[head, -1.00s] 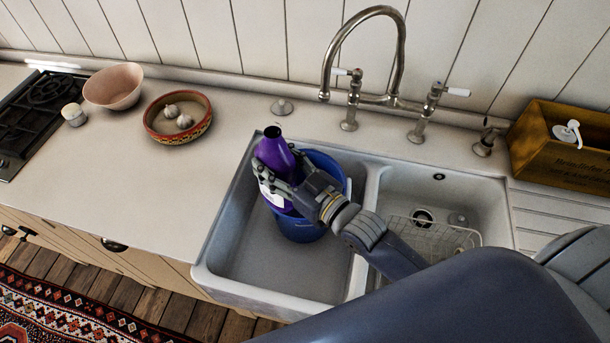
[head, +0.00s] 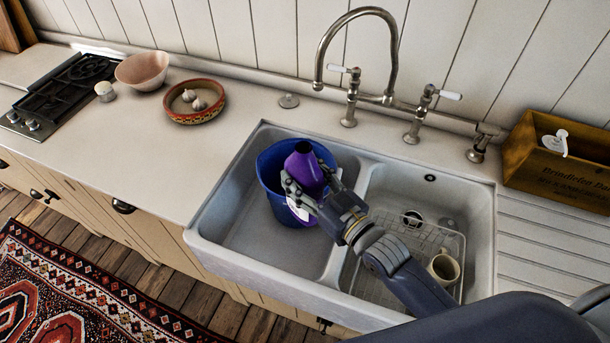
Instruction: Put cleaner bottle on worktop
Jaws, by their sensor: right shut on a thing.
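The purple cleaner bottle (head: 304,171) with a white label is in my right gripper (head: 308,196), which is shut on it. The bottle is tilted, its neck pointing up and towards the back. It overlaps the blue bucket (head: 268,181) in the left sink basin; I cannot tell how far it is above or inside the bucket. The gripper's fingers hide part of the bottle. The pale worktop (head: 160,152) lies to the left of the sink. My left gripper is not in view.
The double sink (head: 250,265) has a tall tap (head: 390,60) behind it. The right basin holds a wire rack (head: 425,240) and a mug (head: 444,267). A bowl with garlic (head: 194,101), a pink bowl (head: 142,70) and a hob (head: 66,95) are left. A wooden box (head: 560,160) stands right.

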